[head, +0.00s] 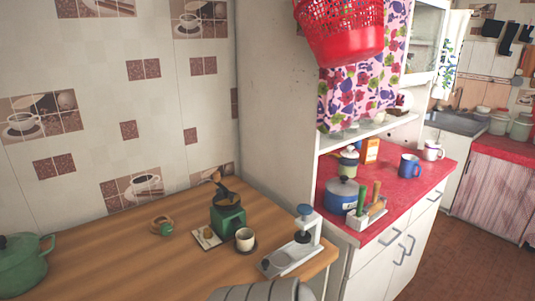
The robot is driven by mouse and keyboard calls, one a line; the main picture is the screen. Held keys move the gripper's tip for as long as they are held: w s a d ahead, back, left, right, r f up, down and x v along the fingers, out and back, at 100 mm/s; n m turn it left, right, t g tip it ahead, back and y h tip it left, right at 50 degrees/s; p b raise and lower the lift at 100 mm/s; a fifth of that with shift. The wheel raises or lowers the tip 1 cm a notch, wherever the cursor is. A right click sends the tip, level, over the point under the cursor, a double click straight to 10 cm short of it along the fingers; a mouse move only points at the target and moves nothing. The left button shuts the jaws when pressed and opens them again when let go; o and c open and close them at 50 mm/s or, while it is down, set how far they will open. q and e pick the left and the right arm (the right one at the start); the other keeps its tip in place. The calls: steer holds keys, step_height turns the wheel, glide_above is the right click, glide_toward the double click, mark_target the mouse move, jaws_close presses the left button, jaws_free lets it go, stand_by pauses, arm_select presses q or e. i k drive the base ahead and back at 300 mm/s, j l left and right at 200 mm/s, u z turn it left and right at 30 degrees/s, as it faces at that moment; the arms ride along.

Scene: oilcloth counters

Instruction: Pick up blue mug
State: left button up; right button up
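The blue mug (409,165) stands upright on the red-topped counter (402,199) in the right half of the head view. It is near the counter's back, with clear red surface in front of it. A white mug (432,150) stands just to its right and a little behind, with a small gap. No fingers of either gripper show in this view. A grey rounded part shows at the bottom edge, and I cannot tell what it is.
Left of the mug stand a blue pot (341,198), an orange box (371,150) and a white holder (367,219) with coloured handles. A red basket (345,40) hangs above. The wooden counter (120,258) holds a green grinder (228,219), a cup (245,239) and a white press (292,256).

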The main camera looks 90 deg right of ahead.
mark_target(409, 165)
steer(key=z, duration=3.75)
steer(key=i+l+u, duration=0.1)
steer(key=u, duration=0.4)
steer(key=i+l+u, duration=0.2)
steer(key=u, duration=0.25)
